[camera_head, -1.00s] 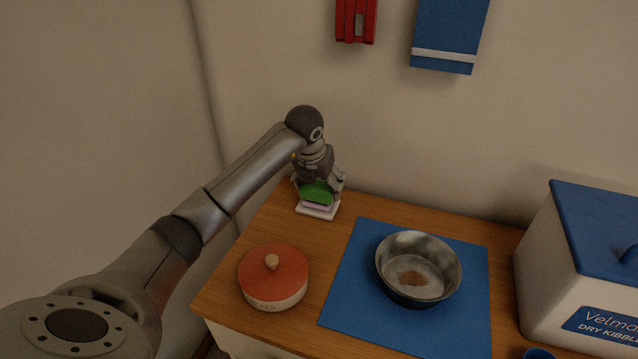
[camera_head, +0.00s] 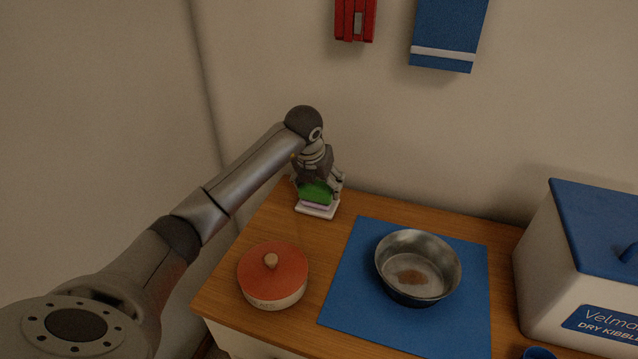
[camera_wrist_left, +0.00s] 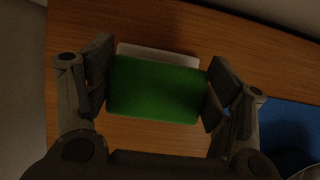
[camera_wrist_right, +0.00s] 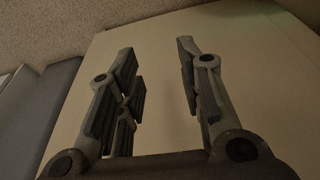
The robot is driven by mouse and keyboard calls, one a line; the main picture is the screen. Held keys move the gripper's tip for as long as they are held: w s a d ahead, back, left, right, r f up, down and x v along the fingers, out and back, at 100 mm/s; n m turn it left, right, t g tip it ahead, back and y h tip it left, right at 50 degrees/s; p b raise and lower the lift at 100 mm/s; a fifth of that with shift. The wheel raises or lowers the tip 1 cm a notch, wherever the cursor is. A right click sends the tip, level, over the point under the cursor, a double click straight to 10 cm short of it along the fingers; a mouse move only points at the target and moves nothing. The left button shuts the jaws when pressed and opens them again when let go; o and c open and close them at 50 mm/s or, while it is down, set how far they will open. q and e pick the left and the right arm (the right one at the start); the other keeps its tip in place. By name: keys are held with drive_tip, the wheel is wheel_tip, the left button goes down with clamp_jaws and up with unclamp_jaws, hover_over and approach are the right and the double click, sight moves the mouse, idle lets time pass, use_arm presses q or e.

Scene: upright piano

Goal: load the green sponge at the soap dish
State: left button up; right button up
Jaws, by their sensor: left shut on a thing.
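The green sponge (camera_head: 315,193) is between the fingers of my left gripper (camera_head: 318,188), at the back left of the wooden top. In the left wrist view the sponge (camera_wrist_left: 155,90) fills the space between the two finger pads, and the gripper is shut on it. The white soap dish (camera_head: 318,211) lies directly under the sponge, and its rim shows past the sponge in the left wrist view (camera_wrist_left: 158,54). I cannot tell whether the sponge touches the dish. My right gripper (camera_wrist_right: 158,75) is open and empty in the right wrist view.
A red-lidded pot (camera_head: 273,277) stands front left of a blue mat (camera_head: 345,300). A metal bowl (camera_head: 418,268) with brown food sits on the mat. A white kibble box (camera_head: 570,265) with a blue lid is at the right. The wall is close behind the dish.

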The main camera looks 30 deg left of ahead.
sight(319, 183)
use_arm(q)
drive_tip(key=shift+f, duration=0.15)
use_arm(e)
drive_tip(key=shift+s+r, duration=0.1)
drive_tip(key=shift+s, duration=0.25)
use_arm(q)
drive_tip(key=shift+f, duration=0.1)
use_arm(e)
drive_tip(key=shift+w+d+r, duration=0.1)
drive_tip(key=shift+r, duration=0.1)
use_arm(q)
drive_tip(key=shift+f, duration=0.1)
use_arm(e)
drive_tip(key=shift+w+r, duration=0.15)
drive_tip(key=shift+r, duration=0.2)
drive_tip(key=shift+w, duration=0.1)
idle(0.3)
